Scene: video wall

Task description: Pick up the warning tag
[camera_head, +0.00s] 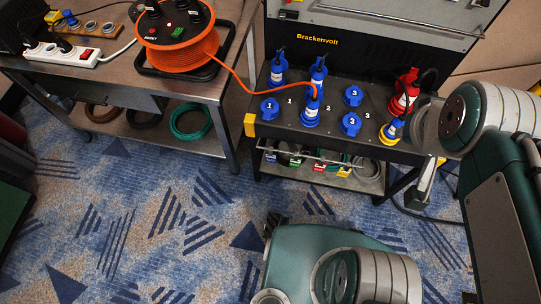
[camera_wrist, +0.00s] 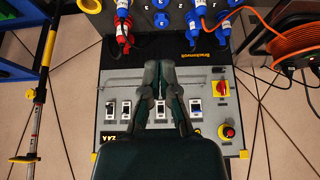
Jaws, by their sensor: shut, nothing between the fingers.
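I cannot make out a warning tag for certain in either view. Small coloured pieces (camera_head: 296,161), blue, green, red and yellow, sit at the rail below the socket panel in the head view, too small to identify. The fingers hide part of that panel. In the head view my arm comes in from the right, and the fingertips do not show.
The Brackenvolt unit (camera_head: 262,131) carries blue and red sockets and plugs. An orange cable reel (camera_head: 178,35) stands on the left bench, its cable running to a blue plug. The wrist view shows a red-yellow rotary switch (camera_wrist: 221,88) and a red button (camera_wrist: 227,131). Patterned carpet (camera_head: 150,220) is open in front.

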